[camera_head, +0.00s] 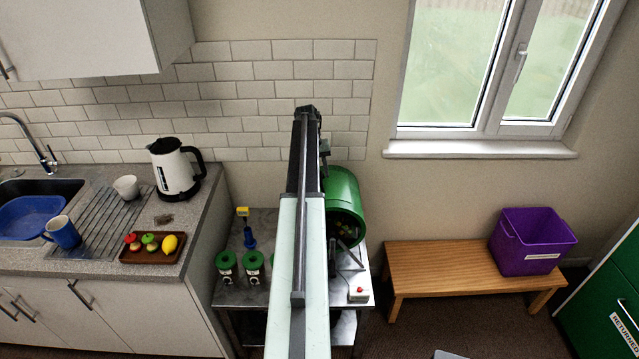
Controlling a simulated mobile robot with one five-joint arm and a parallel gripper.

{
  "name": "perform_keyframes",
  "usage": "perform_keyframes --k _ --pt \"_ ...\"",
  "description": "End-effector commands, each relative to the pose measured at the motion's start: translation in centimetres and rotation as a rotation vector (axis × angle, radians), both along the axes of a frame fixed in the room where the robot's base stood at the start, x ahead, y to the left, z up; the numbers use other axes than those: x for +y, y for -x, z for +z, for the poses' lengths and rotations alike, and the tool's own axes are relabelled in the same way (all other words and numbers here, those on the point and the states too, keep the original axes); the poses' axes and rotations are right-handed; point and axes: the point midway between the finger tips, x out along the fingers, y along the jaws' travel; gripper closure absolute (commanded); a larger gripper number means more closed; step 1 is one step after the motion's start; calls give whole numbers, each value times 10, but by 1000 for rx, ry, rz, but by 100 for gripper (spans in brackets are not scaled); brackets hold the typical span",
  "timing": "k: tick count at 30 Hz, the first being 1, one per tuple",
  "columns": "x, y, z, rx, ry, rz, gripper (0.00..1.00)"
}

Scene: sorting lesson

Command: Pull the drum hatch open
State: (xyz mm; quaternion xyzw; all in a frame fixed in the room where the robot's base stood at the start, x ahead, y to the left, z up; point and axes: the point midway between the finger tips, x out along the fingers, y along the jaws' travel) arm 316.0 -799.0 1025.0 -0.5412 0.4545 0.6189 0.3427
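The green drum (346,191) lies on its side on a metal table, just right of my arm, which hides its left part. Its round front end faces me, and small yellowish things show dimly inside its dark lower part. I cannot make out the hatch or its handle, so I cannot tell how far it is open. My arm rises up the middle of the picture in front of the drum. My gripper's fingers do not show; they seem hidden behind the arm.
The metal table (233,293) holds green-lidded jars (227,266), a blue item (249,238) and a red-button box (358,293). A wooden bench (430,268) with a purple crate (530,245) stands right. The counter (203,215) on the left carries a kettle (173,172) and fruit tray (138,257).

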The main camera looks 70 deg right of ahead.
Motion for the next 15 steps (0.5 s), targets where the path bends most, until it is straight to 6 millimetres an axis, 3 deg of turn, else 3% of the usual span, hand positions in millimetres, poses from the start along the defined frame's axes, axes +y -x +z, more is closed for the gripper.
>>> perform_keyframes --k 1,9,12,13,15 --pt "0 1 -9 0 0 0 67" --pt "0 1 -7 0 0 1 67" --pt "0 0 -7 0 0 2 95" --pt "0 0 -7 0 0 2 100" --pt "0 0 -7 0 0 2 100"
